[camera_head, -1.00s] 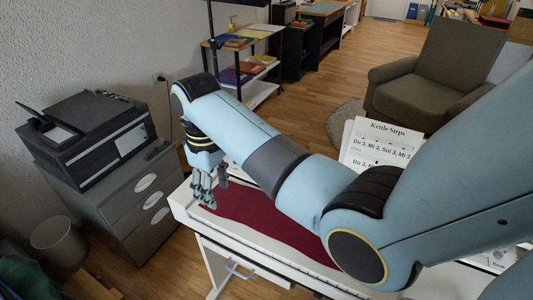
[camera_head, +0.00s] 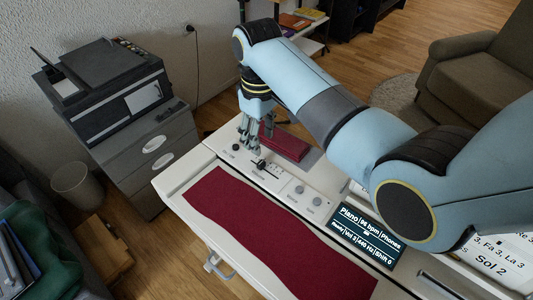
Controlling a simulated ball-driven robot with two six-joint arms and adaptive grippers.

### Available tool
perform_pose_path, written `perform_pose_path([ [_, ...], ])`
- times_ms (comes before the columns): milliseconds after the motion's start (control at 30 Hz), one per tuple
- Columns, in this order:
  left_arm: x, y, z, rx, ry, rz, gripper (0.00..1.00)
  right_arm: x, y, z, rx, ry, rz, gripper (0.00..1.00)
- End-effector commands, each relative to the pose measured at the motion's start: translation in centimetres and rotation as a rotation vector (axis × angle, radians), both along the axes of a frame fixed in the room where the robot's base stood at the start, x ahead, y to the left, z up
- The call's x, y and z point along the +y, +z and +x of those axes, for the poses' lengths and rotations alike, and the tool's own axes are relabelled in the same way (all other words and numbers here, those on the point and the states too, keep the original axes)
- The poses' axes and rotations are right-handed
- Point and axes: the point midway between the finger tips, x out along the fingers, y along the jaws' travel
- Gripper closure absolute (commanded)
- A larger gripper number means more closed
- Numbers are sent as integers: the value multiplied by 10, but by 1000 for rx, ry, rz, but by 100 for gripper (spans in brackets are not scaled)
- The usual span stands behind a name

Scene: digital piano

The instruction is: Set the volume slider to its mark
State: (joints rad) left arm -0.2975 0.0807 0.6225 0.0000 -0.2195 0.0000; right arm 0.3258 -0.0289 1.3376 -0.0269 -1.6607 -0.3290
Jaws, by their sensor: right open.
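The white digital piano (camera_head: 190,172) has a control panel on its left rear part. A small dark slider cap (camera_head: 262,164) sits there beside a pale strip with small dark marks, which is likely the volume slider. Its exact mark is too small to make out. My right gripper (camera_head: 249,138) is open and points down just behind and left of that cap. Its fingers appear empty, and I cannot tell whether they touch the panel. The display (camera_head: 366,236) reads "Piano", "96 bpm", "Phones" and seemingly "Vol 5". My left gripper is out of view.
Two round knobs (camera_head: 308,195) stand right of the slider, and a dark knob (camera_head: 236,147) left of it. A red case (camera_head: 286,142) lies behind the panel. A red cloth (camera_head: 265,235) covers the keys. A printer (camera_head: 105,90) stands on drawers at the left.

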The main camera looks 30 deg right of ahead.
Motion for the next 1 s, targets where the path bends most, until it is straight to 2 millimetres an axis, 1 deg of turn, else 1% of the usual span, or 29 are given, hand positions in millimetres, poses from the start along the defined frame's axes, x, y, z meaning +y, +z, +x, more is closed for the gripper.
perform_pose_path([
  [33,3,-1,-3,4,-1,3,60,0,-11,-1,4,0,0,56],
  [200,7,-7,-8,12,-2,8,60,0,-47,-1,4,0,0,56],
  [300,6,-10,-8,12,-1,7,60,0,-64,-1,2,0,-1,56],
  [400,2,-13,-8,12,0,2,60,0,-77,0,2,0,-1,56],
  [567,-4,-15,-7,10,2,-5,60,0,-87,0,0,0,0,56],
  [833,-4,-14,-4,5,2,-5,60,0,-88,0,-1,0,-1,56],
  [1000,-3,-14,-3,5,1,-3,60,0,-88,0,0,0,-1,78],
])
